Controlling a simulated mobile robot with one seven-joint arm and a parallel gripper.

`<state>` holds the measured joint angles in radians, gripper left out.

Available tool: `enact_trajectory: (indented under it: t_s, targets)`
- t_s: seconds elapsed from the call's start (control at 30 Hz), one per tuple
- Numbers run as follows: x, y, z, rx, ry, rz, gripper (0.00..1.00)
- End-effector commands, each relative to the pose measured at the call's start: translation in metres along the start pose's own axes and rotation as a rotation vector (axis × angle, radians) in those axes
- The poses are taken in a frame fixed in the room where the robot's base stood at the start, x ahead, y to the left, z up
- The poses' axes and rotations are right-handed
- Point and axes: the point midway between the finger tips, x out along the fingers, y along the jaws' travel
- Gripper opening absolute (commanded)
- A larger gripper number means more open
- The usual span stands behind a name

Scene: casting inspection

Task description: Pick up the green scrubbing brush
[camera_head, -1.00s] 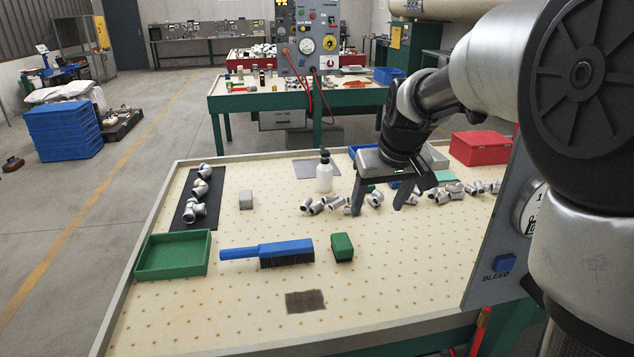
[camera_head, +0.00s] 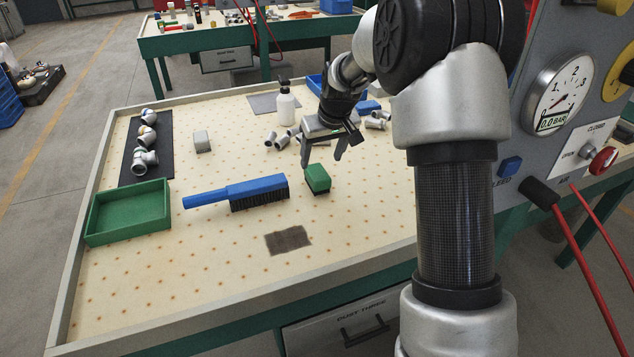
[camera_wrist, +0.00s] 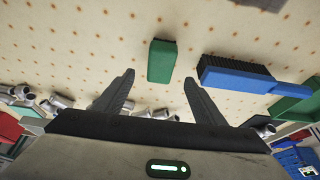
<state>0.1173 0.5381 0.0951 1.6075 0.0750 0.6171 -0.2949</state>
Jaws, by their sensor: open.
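The green scrubbing brush (camera_head: 317,178) is a small green block on the dotted table top, right of the long blue brush. In the wrist view the green scrubbing brush (camera_wrist: 161,61) lies beyond the fingertips, roughly between their lines. My gripper (camera_head: 321,148) is open and empty, above the table and just behind the green brush in the head view. In the wrist view my gripper (camera_wrist: 158,83) shows both fingers spread, with nothing between them.
A blue long-handled brush (camera_head: 240,193) lies just left of the green brush. A green tray (camera_head: 128,213) is further left. A brown patch (camera_head: 288,239) lies in front. A white bottle (camera_head: 285,104) and metal fittings (camera_head: 280,139) stand behind. A gauge panel (camera_head: 560,100) is at right.

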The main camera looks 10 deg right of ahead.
Motion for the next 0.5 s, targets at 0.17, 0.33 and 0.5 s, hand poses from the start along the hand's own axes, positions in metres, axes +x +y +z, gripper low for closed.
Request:
enact_trajectory:
  t_s: [0.17,0.33,0.5]
  targets:
    - [0.027,0.0,0.001,0.0,-0.001,0.0,0.64]
    - [0.034,0.0,0.0,0.0,0.0,0.0,0.64]
    - [0.053,-0.001,0.002,0.0,-0.003,0.0,0.64]
